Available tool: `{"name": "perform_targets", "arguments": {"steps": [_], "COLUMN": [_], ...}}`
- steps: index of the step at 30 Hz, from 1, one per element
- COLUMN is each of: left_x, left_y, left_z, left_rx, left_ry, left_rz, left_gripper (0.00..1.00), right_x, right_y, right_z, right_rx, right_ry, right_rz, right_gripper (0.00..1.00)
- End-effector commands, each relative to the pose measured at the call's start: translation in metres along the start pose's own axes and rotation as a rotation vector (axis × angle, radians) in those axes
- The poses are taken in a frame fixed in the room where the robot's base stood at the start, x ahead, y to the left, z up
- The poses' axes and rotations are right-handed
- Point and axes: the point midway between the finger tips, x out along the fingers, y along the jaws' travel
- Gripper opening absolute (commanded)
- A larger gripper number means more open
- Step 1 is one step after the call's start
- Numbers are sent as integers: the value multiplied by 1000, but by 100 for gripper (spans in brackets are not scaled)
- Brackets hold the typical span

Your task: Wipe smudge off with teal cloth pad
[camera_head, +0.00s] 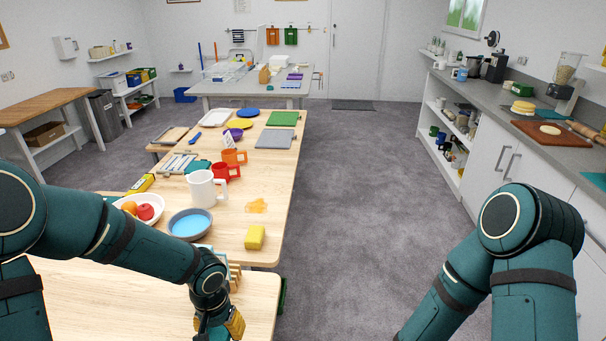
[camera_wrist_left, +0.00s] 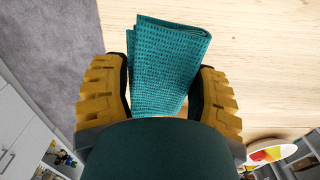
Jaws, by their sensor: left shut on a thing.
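My left gripper (camera_head: 221,326) is low over the near part of the wooden table, at the bottom edge of the head view. In the left wrist view the gripper (camera_wrist_left: 160,98) is shut on a folded, textured teal cloth pad (camera_wrist_left: 170,60), which sticks out between its yellow fingers over pale wood. An orange smudge (camera_head: 256,206) lies flat on the table farther forward, right of the white pitcher and apart from the gripper. My right arm shows at the right, but its gripper is out of view.
A yellow sponge (camera_head: 255,237) sits between the smudge and my left gripper. A wooden rack (camera_head: 235,275) is close to my left wrist.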

Motion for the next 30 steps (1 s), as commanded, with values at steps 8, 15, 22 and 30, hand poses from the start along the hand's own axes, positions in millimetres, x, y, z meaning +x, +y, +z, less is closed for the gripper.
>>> {"name": "perform_targets", "arguments": {"steps": [8,15,22,30], "left_x": [-1,-1,-1,-1], "left_y": [3,3,4,3], "left_z": [-3,-3,-3,-3], "left_rx": [-152,-154,-151,-153], "left_ry": [1,1,1,1], "left_rz": [1,1,0,1], "left_gripper": [34,34,34,34], "right_x": [1,1,1,1], "right_y": [0,0,0,0], "right_z": [1,1,0,0], "right_rx": [0,0,0,0], "right_ry": [-1,-1,-1,-1], "right_rz": [0,0,0,0], "right_gripper": [0,0,0,0]}}
